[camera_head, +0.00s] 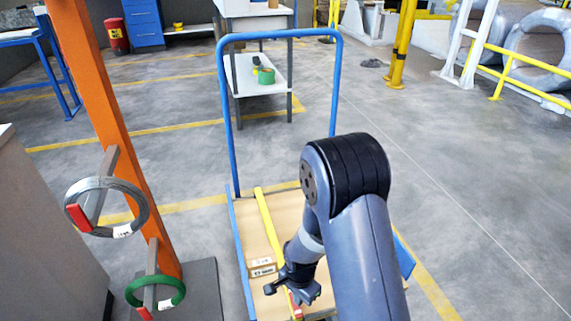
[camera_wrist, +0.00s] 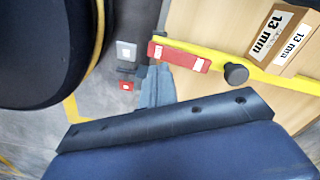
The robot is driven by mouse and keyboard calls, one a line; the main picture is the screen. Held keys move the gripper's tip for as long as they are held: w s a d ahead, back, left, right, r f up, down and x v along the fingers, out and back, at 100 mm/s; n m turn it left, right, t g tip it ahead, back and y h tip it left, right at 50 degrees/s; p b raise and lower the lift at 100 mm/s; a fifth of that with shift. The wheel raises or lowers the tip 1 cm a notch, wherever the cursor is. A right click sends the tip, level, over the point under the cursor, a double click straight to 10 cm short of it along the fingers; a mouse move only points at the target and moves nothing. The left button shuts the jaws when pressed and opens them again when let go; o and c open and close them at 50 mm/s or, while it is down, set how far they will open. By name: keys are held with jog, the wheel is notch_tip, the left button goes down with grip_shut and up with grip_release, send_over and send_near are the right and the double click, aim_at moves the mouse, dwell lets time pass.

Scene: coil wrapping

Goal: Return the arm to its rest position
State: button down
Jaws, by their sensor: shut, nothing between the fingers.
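My gripper (camera_head: 285,293) is low over the wooden deck of the blue-handled cart (camera_head: 243,225). It is small and partly seen from behind in the head view; it is shut and holds nothing. My grey-blue arm (camera_head: 365,250) rises from the bottom of the head view, bends at a black elbow joint (camera_head: 358,165) and folds down to the left toward the cart deck. In the wrist view, dark parts of my own arm fill the left and bottom, and the fingertips do not show.
A yellow strip (camera_head: 268,222) runs along the cart deck, beside a small box marked 13 mm (camera_wrist: 280,35). An orange post (camera_head: 105,90) at left carries a grey wire coil (camera_head: 70,208) and a green coil (camera_head: 130,290).

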jog(key=shift+r+p, duration=1.4)
jog(key=shift+r, duration=0.85)
jog(key=shift+s, duration=0.1)
